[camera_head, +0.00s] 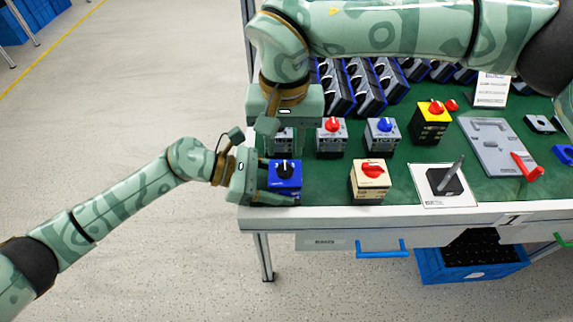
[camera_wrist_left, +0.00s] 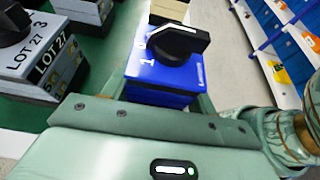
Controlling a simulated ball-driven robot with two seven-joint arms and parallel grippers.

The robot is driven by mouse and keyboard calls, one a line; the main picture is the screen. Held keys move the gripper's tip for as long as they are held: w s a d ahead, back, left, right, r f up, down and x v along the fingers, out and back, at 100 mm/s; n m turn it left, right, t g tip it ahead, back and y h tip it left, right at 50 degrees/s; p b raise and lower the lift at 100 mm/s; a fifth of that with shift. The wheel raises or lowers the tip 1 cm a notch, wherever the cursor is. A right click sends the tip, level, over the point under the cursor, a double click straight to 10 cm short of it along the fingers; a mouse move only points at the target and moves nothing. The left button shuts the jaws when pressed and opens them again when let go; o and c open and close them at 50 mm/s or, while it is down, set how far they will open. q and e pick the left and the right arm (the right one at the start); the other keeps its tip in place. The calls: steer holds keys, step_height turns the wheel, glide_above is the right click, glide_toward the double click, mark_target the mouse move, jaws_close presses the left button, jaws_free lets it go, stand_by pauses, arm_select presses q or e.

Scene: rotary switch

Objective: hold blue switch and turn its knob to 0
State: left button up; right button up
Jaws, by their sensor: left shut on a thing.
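The blue switch (camera_head: 285,178) stands at the table's front left corner, with a black knob (camera_head: 285,168) on top. My left gripper (camera_head: 272,182) comes in from the left and is shut on the switch body. In the left wrist view the blue switch (camera_wrist_left: 165,75) sits between my left fingers (camera_wrist_left: 160,100). Its black knob (camera_wrist_left: 178,42) carries a white pointer line, and a white "1" shows on the blue face; the other marks are hidden or too small. My right gripper (camera_head: 282,125) hangs just behind the blue switch, above a grey switch; its finger gap is unclear.
Grey switches with red (camera_head: 333,125) and blue (camera_head: 382,126) knobs stand behind. A cream switch (camera_head: 370,185) with a red knob is to the right, and a yellow switch (camera_head: 431,120) farther back. A white plate (camera_head: 430,195) with a lever lies at the front.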

stand_by(0.3)
arm_select(q)
steer(key=o, duration=1.1)
steer(key=shift+a, duration=0.1)
steer(key=v, duration=1.2)
